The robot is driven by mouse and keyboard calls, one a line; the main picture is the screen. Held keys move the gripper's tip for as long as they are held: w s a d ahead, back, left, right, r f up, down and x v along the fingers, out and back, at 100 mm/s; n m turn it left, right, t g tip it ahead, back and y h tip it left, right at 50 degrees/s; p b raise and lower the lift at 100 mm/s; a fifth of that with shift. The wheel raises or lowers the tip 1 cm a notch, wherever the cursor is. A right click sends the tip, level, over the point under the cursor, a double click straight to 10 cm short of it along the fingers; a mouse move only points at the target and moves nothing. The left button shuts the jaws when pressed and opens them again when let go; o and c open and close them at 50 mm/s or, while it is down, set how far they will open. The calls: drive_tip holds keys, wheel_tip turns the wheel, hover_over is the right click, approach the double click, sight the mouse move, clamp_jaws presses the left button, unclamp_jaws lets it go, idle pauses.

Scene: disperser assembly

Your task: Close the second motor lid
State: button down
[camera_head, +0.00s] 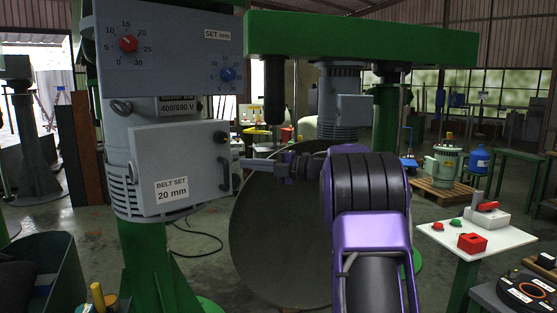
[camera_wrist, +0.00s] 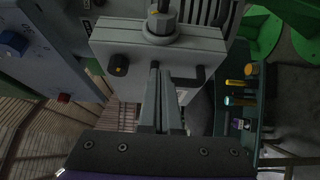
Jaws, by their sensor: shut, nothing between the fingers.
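The near motor (camera_head: 122,150) stands at the left in the head view, grey on a green column. Its grey lid (camera_head: 150,150), labelled "BELT SET 20 mm", is on its front, with a dark handle (camera_head: 225,176) on the right edge. I cannot tell whether the lid is fully closed. My gripper (camera_head: 238,163) is shut and empty, its fingertips beside the handle. In the wrist view, my gripper (camera_wrist: 164,72) points at the lid (camera_wrist: 130,45), between a black knob (camera_wrist: 118,66) and the handle (camera_wrist: 190,82); contact is unclear. A farther motor (camera_head: 338,90) has a grey box lid (camera_head: 354,112).
A grey control panel (camera_head: 170,60) with red and blue dials overhangs the near lid. A green beam (camera_head: 320,35) crosses above. A large round metal vessel (camera_head: 270,240) stands behind my arm. A white table (camera_head: 465,240) with buttons is at the right.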

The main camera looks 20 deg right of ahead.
drive_tip(key=w+d+p, duration=0.2)
drive_tip(key=w+d, duration=0.3)
drive_tip(key=d, duration=0.3)
drive_tip(key=shift+w+d, duration=0.15)
